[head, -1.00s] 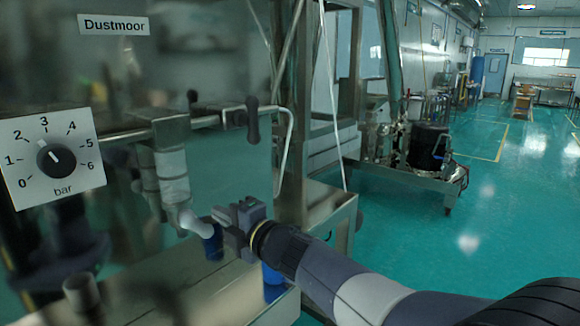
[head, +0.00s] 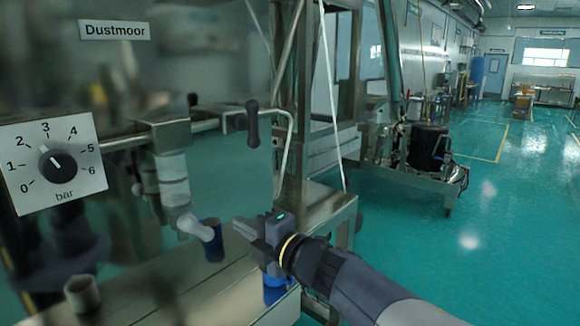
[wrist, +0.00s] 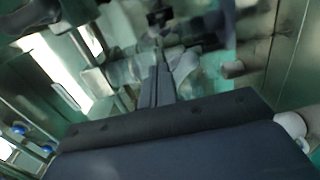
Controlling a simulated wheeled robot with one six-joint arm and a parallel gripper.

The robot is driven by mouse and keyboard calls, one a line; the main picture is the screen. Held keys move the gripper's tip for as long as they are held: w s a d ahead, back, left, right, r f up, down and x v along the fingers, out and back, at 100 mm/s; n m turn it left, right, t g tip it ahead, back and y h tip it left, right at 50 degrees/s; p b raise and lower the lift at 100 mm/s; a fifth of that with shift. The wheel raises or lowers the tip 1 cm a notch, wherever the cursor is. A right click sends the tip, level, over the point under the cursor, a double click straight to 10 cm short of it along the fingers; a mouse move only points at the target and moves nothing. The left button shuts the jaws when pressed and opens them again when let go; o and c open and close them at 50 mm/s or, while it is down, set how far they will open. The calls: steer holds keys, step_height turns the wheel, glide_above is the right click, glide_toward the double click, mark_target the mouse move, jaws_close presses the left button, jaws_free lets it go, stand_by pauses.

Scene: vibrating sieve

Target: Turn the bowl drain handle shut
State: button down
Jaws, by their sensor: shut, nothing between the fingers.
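The bowl drain handle (head: 194,228) is a pale grey lever at the foot of a pale vertical bowl (head: 173,180), below the pipe. It slants down to the right. My gripper (head: 240,230) is shut and empty, to the right of the handle's tip, with a gap between them in the head view. In the wrist view my shut fingers (wrist: 157,85) point up towards blurred metal parts. I cannot tell the drain handle for sure there.
A pressure dial (head: 57,164) and a short grey cup (head: 83,293) are at left. Open green floor (head: 500,240) lies right.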

mark_target(198, 230)
step_height(198, 230, down, 6)
steer(key=s+f+m+b, duration=0.1)
steer(key=s+m, duration=0.1)
steer(key=m, duration=0.4)
steer(key=b+x, duration=0.1)
steer(key=x, duration=0.6)
steer(key=shift+a, duration=0.15)
